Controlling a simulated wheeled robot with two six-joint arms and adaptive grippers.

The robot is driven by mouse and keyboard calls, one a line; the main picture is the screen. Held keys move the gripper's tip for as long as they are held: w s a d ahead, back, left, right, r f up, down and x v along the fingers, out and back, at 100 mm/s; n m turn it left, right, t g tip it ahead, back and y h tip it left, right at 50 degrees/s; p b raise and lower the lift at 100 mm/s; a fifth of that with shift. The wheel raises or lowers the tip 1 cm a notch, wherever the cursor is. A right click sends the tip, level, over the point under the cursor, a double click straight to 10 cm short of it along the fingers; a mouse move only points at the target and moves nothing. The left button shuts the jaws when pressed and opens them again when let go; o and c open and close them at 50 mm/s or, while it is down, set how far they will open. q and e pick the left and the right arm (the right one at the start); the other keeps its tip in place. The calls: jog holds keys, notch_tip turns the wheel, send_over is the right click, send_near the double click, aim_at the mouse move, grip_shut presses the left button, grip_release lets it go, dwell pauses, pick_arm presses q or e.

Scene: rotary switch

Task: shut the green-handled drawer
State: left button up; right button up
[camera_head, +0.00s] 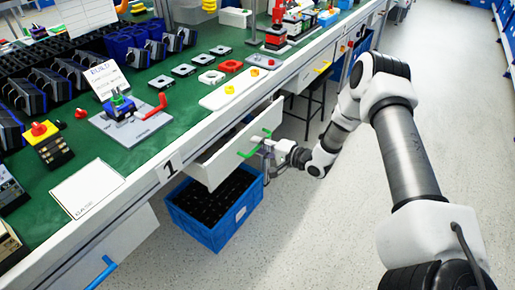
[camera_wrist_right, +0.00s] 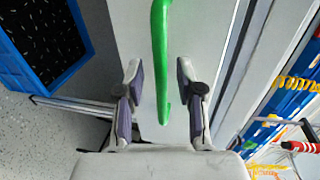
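The drawer (camera_head: 212,168) has a pale front and stands pulled out from under the workbench. A green handle (camera_head: 248,153) is on its front; in the wrist view the handle (camera_wrist_right: 160,45) is a long green bar. My right gripper (camera_head: 266,147) is at the handle in front of the drawer. In the wrist view its two fingers are apart, one on each side of the green bar, with gaps on both sides. The head view does not show clearly whether it touches the handle or drawer front. My left gripper is not in view.
A blue crate (camera_head: 226,238) with dark contents stands on the floor below the drawer. The green-topped workbench (camera_head: 110,165) holds several parts and fixtures. A blue-handled drawer (camera_head: 125,237) is at the lower left. A stool (camera_head: 318,100) stands beyond my gripper. The floor at right is clear.

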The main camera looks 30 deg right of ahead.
aim_at(247, 140)
jog(key=shift+w+a, duration=0.1)
jog(key=shift+w, duration=0.15)
grip_shut()
jog(key=shift+r+b+x, duration=0.2)
jog(key=shift+b+x, duration=1)
jog(key=shift+x, duration=0.75)
jog(key=shift+w+r, duration=0.2)
grip_release()
jog(key=shift+w+a, duration=0.1)
